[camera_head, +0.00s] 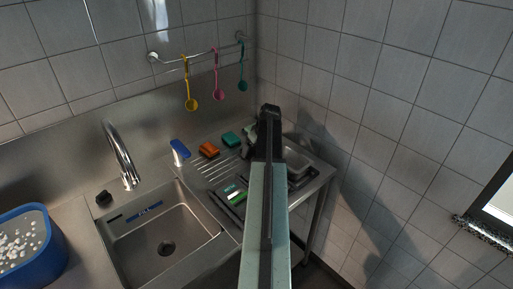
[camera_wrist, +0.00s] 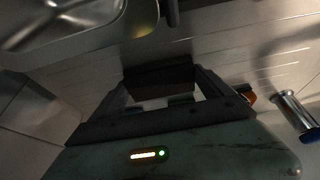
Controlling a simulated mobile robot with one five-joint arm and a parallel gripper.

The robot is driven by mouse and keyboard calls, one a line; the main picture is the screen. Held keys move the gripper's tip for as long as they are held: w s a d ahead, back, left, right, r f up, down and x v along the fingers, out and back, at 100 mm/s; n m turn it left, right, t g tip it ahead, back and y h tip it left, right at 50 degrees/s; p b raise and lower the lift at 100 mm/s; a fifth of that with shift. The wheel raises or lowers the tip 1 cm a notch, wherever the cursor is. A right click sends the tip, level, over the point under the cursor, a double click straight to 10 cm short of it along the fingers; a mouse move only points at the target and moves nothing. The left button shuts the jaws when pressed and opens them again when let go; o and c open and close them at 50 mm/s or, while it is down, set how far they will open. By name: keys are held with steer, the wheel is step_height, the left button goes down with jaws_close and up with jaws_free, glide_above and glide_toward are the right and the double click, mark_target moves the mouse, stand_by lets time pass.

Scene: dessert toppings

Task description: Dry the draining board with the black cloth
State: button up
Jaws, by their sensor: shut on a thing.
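In the wrist view my gripper (camera_wrist: 160,98) is shut on a dark, folded-looking thing (camera_wrist: 160,78), which I take for the black cloth. It is held over or against the draining board (camera_wrist: 235,45); I cannot tell if it touches. In the head view my own arm covers the gripper and the cloth. The grooved steel draining board (camera_head: 213,169) shows to the left of my arm, right of the sink. Any wet patches are too dim to make out.
On the board's back edge are a blue-topped metal item (camera_head: 180,150), an orange sponge (camera_head: 209,150) and a teal sponge (camera_head: 231,139). A green-and-white item (camera_head: 236,196) lies near my arm. A metal tray (camera_head: 302,163) is to the right. The sink (camera_head: 165,235) is left.

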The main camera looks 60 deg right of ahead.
mark_target(221, 170)
steer(key=shift+w+a+r, duration=0.1)
steer(key=shift+w+a, duration=0.25)
steer(key=shift+a, duration=0.75)
steer(key=shift+w+a+f, duration=0.1)
steer(key=shift+w+a, duration=0.25)
steer(key=shift+a, duration=0.8)
steer(key=shift+w+a+r, duration=0.1)
steer(key=shift+w+a, duration=0.25)
steer(key=shift+a, duration=0.75)
steer(key=shift+w+a, duration=0.25)
steer(key=shift+a, duration=0.6)
steer(key=shift+w+a, duration=0.2)
steer(key=shift+a, duration=0.65)
steer(key=shift+a, duration=0.1)
steer(key=shift+w+a+f, duration=0.1)
steer(key=shift+w+a, duration=0.2)
steer(key=shift+a, duration=0.75)
steer(key=shift+w+a+f, duration=0.1)
steer(key=shift+w+a, duration=0.25)
steer(key=shift+a, duration=0.75)
steer(key=shift+w+a, duration=0.3)
steer(key=shift+a, duration=0.75)
steer(key=shift+r, duration=0.15)
step_height(221, 170, up, 7)
steer(key=p, duration=0.7)
